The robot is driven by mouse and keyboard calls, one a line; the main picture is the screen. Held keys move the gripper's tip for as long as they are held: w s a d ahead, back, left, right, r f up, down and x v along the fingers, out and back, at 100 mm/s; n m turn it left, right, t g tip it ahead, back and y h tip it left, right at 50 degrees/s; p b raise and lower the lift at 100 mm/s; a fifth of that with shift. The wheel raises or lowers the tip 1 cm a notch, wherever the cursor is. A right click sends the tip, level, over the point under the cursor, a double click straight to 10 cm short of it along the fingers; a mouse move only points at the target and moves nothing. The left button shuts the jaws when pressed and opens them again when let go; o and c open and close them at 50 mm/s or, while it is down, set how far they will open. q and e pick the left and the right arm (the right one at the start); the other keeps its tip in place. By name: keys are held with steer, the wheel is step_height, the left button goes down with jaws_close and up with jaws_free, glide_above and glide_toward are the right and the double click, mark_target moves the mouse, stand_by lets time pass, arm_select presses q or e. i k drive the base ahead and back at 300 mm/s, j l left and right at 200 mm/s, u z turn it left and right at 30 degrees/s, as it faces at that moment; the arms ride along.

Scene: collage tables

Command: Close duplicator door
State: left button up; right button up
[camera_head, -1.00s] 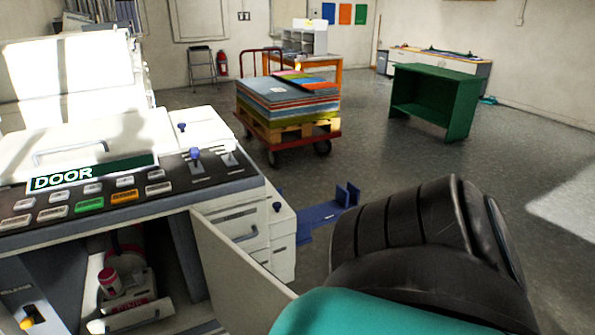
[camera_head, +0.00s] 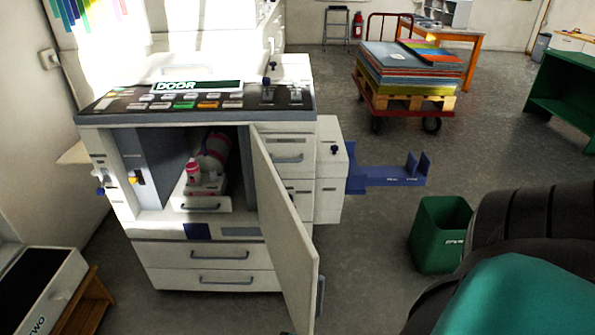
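The duplicator (camera_head: 205,253) stands left of centre in the head view, with a dark control panel and a display reading "DOOR". Its white door (camera_head: 284,228) stands open, hinged at the right side of the opening and swung out towards me. A blue-grey handle shows at the door's lower outer edge. Inside the open compartment are a pink-and-white drum and a red-capped bottle (camera_head: 193,172). My black and teal arm fills the lower right corner, apart from the door in the picture. Neither gripper's fingers are in view.
A green bin (camera_head: 440,235) stands on the floor right of the duplicator. A blue tray (camera_head: 385,176) sticks out from its right side. A red cart (camera_head: 404,103) with stacked boards is behind. A black-and-white unit (camera_head: 40,290) is at the lower left. Floor between door and bin is clear.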

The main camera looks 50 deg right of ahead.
mark_target(295, 259)
steer(key=k+l+z, duration=0.2)
steer(key=l, duration=0.2)
steer(key=l+z, duration=0.15)
steer(key=l, duration=0.2)
steer(key=l+z, duration=0.2)
steer(key=l, duration=0.3)
steer(key=k, duration=0.25)
steer(key=k+u, duration=0.2)
steer(key=u, duration=0.15)
steer(key=k+j+u, duration=0.1)
steer(key=u, duration=0.2)
steer(key=k+l+u, duration=0.1)
steer(key=u, duration=1.2)
steer(key=k+l, duration=0.1)
steer(key=l, duration=0.3)
steer(key=k+l, duration=0.1)
steer(key=l, duration=0.3)
steer(key=k+l, duration=0.1)
steer(key=l, duration=0.3)
steer(key=k+l, duration=0.1)
steer(key=l, duration=0.3)
steer(key=k+l, duration=0.1)
steer(key=l, duration=0.3)
steer(key=k+l, duration=0.1)
steer(key=l, duration=0.3)
steer(key=u, duration=0.05)
